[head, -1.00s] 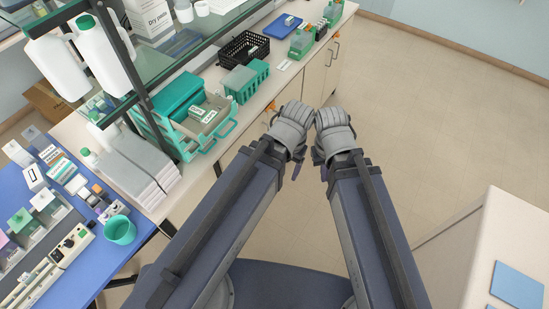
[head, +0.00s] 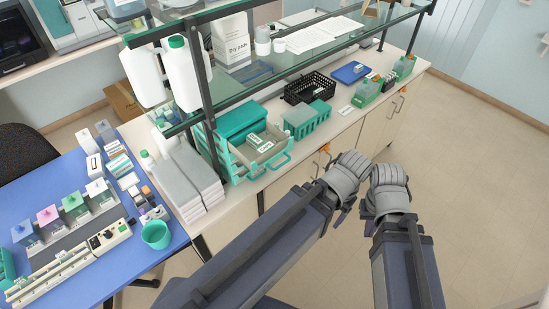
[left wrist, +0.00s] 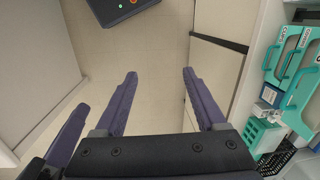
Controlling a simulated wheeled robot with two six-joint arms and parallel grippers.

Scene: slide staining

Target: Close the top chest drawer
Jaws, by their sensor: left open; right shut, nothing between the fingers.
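The teal chest (head: 235,122) stands on the bench under the glass shelf. Its top drawer (head: 285,160) is pulled out toward the front, with a teal handle and labelled boxes (head: 258,140) inside. In the left wrist view the open drawer (left wrist: 297,112) shows at the right edge. My left gripper (head: 345,188) is to the right of the drawer, in front of the bench and apart from it. Its purple fingers are spread and empty in the left wrist view (left wrist: 159,78). My right gripper (head: 376,222) is just right of the left one; its fingertips are mostly hidden.
A teal rack (head: 308,118) and a black basket (head: 310,87) stand right of the chest. Grey stacked packs (head: 188,180) lie left of it. A shelf post (head: 212,140) rises at the chest's left front. The floor to the right is clear.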

